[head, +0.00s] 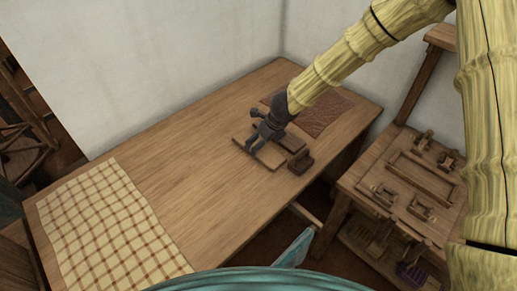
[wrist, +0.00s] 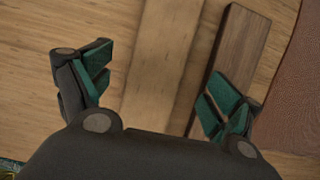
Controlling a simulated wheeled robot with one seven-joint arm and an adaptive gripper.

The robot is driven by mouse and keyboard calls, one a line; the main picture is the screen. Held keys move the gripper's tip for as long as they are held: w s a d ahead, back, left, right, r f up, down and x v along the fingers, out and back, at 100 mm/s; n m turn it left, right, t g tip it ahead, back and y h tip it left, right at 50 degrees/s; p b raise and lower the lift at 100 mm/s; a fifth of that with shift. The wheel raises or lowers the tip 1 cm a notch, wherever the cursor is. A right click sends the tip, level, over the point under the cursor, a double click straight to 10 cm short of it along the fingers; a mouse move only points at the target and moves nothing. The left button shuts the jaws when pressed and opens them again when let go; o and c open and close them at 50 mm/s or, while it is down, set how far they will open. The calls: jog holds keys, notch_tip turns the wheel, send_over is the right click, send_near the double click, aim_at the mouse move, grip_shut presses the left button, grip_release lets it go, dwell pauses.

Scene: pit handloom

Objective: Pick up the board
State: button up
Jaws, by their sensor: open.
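A pale, flat wooden board (head: 268,160) lies on the long table, and part of it is hidden under my gripper (head: 258,140) in the head view. In the wrist view the pale board (wrist: 165,55) runs lengthwise between the two fingers of my gripper (wrist: 162,90). My gripper is open and empty, with one finger on each side of the pale board. I cannot tell the exact height of the fingertips above the table. A darker, narrower board (wrist: 238,45) lies to the right, and the right finger covers part of it.
A small dark brown block (head: 300,163) sits close to the right of the boards. A brown textured cloth (head: 328,115) lies behind them. A checked cloth (head: 105,220) covers the table's left end. The table (head: 185,150) is bare between. A wooden frame (head: 420,180) stands at right.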

jog(key=x, duration=0.4)
jog(key=shift+s+r, duration=0.1)
jog(key=shift+r, duration=0.05)
jog(key=c, duration=1.2)
